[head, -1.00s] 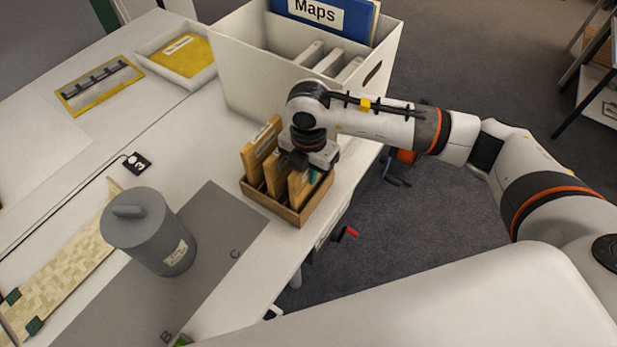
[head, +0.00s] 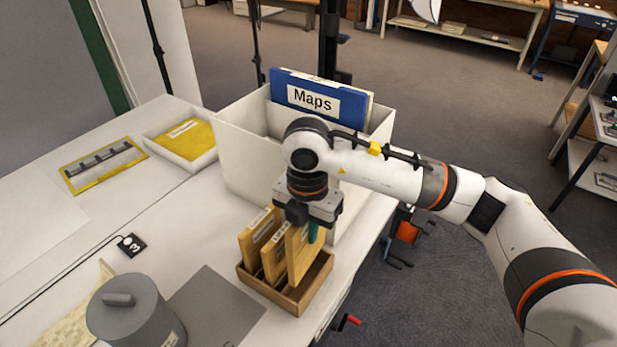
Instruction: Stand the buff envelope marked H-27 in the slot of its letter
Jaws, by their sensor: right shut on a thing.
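My right gripper (head: 312,232) points down over a small wooden box (head: 317,285) near the table's right edge. It is shut on the rightmost buff envelope (head: 301,262), gripping its top edge, with a teal fingertip showing. That envelope's lower end is within the box walls; I cannot tell whether it touches the bottom. Two more buff envelopes stand to its left in the box, a middle one (head: 272,258) and a left one (head: 252,240). Their labels are too small to read, so I cannot tell which is H-27. My left gripper is not in view.
A large white box (head: 238,160) holding a blue Maps folder (head: 318,98) stands just behind the wooden box. A grey lidded canister (head: 135,318) and grey mat (head: 215,305) lie at the front left. A white tray (head: 205,160) with a yellow folder is behind left.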

